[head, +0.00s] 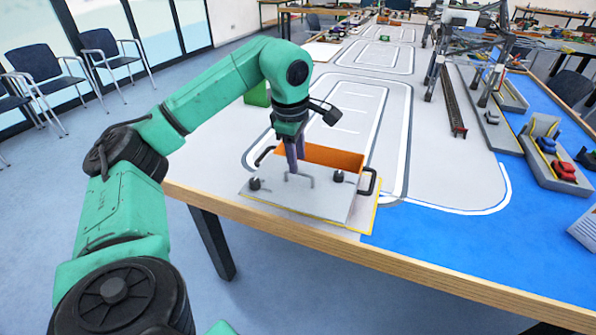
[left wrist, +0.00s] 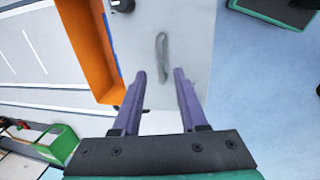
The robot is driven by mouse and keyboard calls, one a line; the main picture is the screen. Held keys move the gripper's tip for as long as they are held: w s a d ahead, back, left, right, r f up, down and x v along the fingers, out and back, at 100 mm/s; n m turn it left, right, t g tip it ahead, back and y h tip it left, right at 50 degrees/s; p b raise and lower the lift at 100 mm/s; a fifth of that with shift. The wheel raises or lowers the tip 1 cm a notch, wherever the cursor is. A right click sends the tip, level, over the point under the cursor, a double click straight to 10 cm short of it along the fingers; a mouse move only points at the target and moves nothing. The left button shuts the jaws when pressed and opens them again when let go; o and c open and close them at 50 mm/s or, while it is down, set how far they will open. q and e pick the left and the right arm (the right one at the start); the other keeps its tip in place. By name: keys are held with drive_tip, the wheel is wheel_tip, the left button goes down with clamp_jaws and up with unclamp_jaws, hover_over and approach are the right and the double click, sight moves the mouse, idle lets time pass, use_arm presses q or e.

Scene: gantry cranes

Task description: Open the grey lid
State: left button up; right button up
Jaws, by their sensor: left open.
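The grey lid (head: 325,203) is a flat plate near the table's front edge, with an orange box wall (head: 335,158) showing along its far side. A small grey bar handle (head: 307,178) stands on the lid. In the left wrist view the lid (left wrist: 190,30) fills the upper middle, and its handle (left wrist: 162,57) lies just beyond the fingertips, roughly in line with the gap. My left gripper (head: 296,170) is over the lid, beside the handle in the head view. Its purple fingers (left wrist: 160,75) are apart with nothing between them. Whether they touch the lid cannot be told. My right gripper is not in view.
Black side handles (head: 368,183) and dark knobs (head: 338,176) stand around the lid. A green box (head: 256,92) stands behind my left arm. Model cranes (head: 460,90) and a tray with small cars (head: 555,155) are to the right. The blue table area (head: 450,245) is clear.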

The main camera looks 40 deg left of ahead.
sight(298, 185)
use_arm(q)
drive_tip(key=shift+w+f, duration=0.15)
drive_tip(key=shift+f, duration=0.65)
drive_tip(key=shift+w+f, duration=0.15)
drive_tip(key=shift+f, duration=0.6)
clamp_jaws()
